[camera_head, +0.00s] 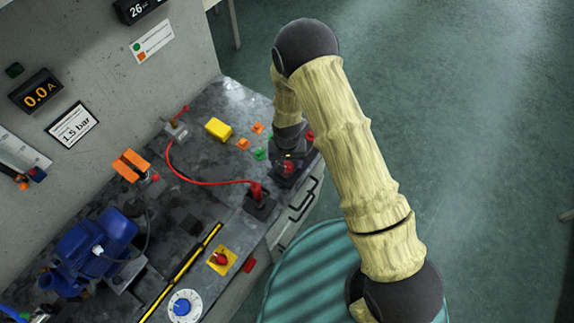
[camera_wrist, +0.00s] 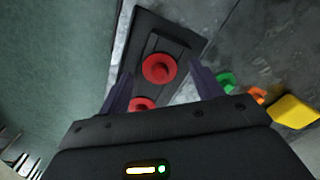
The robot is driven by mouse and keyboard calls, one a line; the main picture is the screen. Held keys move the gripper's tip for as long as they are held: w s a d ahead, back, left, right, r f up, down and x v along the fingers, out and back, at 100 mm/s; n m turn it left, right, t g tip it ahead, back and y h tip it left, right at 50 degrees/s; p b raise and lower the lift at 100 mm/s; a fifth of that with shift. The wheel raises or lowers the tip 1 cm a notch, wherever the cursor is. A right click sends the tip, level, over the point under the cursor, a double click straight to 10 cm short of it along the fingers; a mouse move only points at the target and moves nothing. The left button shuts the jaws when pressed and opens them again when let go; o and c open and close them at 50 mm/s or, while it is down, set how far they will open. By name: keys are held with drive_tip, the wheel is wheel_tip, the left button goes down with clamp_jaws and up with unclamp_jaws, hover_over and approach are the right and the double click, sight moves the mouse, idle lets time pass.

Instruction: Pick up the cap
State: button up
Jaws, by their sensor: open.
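A red round cap-like piece with a raised centre (camera_wrist: 159,68) sits on a dark block and plate (camera_wrist: 150,25) in the wrist view. A second red round piece (camera_wrist: 142,103) lies nearer my gripper's body and is partly hidden by it. I cannot tell for sure which one is the cap. My gripper (camera_wrist: 161,72) is open, its two fingers apart on either side of the red pieces, with nothing held. In the head view my gripper (camera_head: 289,157) is over the bench's right end, and red parts (camera_head: 287,168) show just below it, mostly hidden.
A yellow block (camera_head: 218,129) and small orange and green pieces (camera_head: 260,154) lie left of my gripper. A red cable runs to a red plug (camera_head: 257,191) on the bench (camera_head: 215,190). A blue pump (camera_head: 95,245) stands further left. Open floor lies right.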

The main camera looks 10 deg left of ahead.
idle(0.3)
clamp_jaws()
idle(0.4)
